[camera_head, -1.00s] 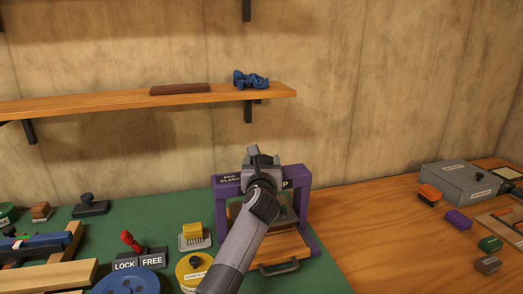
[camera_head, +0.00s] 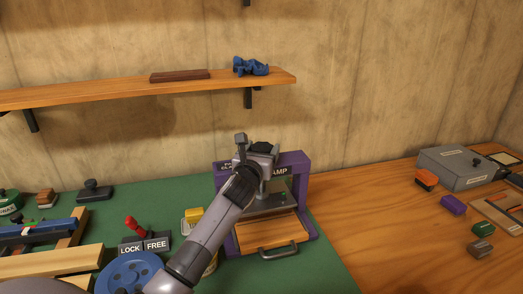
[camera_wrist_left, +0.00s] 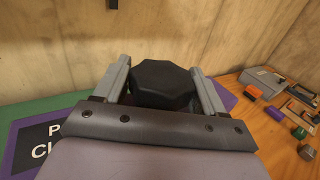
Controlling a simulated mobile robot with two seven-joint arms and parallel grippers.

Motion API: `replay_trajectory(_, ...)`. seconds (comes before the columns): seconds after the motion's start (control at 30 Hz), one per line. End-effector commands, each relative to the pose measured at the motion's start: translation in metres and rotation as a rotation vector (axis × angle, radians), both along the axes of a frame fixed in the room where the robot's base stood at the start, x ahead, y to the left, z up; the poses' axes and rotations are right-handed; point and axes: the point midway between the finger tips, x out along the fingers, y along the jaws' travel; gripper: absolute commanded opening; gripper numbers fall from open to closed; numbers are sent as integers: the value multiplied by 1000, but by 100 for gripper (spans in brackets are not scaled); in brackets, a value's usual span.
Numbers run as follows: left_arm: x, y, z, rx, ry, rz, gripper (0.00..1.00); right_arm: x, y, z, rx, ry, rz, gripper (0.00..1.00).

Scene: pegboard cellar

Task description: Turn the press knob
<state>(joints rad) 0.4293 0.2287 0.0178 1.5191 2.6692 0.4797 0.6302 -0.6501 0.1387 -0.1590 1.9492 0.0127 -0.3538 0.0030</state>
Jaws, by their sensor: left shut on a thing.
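The press is a purple frame (camera_head: 304,196) on the green mat, with a label ending in "AMP" on its top beam. Its black knob (camera_head: 266,147) sits on top of the beam. In the left wrist view the knob (camera_wrist_left: 163,84) is dark and many-sided. My left gripper (camera_head: 252,148) is over the press top, and in the left wrist view its two grey fingers (camera_wrist_left: 160,85) stand on either side of the knob, shut on it. My forearm hides part of the press's left side. My right gripper is not in view.
A wooden tray with a dark handle (camera_head: 279,250) is at the press's front. A red lever (camera_head: 134,225) stands by the LOCK/FREE plate, left of my arm. A blue wheel (camera_head: 128,272) is at the front. A grey box (camera_head: 457,167) is at the right. A shelf (camera_head: 120,94) hangs behind.

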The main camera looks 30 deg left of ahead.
Motion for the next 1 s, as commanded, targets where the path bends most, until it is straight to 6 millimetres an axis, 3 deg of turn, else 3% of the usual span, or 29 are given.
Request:
replay_trajectory(0.07,0,-2,-1,0,1,-4,40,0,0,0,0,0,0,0)
replay_trajectory(0.1,0,-2,-1,0,1,-4,73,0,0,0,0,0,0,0)
replay_trajectory(0.17,0,-2,-1,0,1,-4,89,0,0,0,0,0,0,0)
replay_trajectory(0.57,-4,-2,-1,0,0,0,89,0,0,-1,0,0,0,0)
replay_trajectory(1.0,-52,-19,-2,0,2,-2,89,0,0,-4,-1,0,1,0)
